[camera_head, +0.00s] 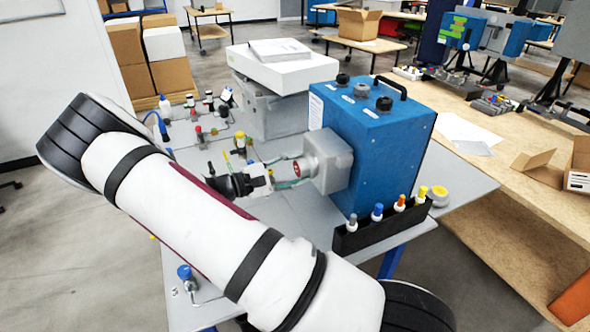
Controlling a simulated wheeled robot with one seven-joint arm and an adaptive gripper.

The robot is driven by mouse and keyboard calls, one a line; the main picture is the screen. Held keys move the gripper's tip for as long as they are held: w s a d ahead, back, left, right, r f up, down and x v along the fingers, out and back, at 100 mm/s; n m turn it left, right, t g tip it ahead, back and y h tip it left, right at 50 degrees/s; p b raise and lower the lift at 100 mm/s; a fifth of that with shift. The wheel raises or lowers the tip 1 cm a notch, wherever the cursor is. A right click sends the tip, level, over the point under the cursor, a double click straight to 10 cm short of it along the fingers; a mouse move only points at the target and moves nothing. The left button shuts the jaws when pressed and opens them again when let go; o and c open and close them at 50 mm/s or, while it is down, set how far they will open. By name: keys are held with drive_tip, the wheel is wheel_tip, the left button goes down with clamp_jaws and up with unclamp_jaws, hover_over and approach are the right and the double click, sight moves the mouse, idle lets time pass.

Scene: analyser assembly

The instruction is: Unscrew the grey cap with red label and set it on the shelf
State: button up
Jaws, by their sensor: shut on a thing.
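The blue analyser (375,135) stands on the grey table, with a pale grey housing (328,158) on its left side. My gripper (299,170) reaches this housing from the left, its fingers close together at the housing's left face. A small red label shows between the fingers on the grey cap (297,168). The gripper is shut on this cap. The fingers hide most of the cap, and I cannot tell whether its thread is still engaged. A black shelf (382,232) at the table's right edge holds several small bottles with coloured caps.
My own arm crosses the foreground and hides much of the table (330,225). Small fittings with coloured knobs (199,133) stand at the table's left. A white box (280,68) sits behind the analyser. A yellow-topped jar (438,194) stands right of the shelf.

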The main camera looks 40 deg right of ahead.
drive_tip(key=n, duration=0.4)
drive_tip(key=shift+f, duration=0.1)
drive_tip(key=n, duration=0.7)
drive_tip(key=shift+n+b, duration=0.35)
drive_tip(key=shift+n, duration=0.05)
drive_tip(key=n, duration=0.5)
drive_tip(key=o, duration=1.1)
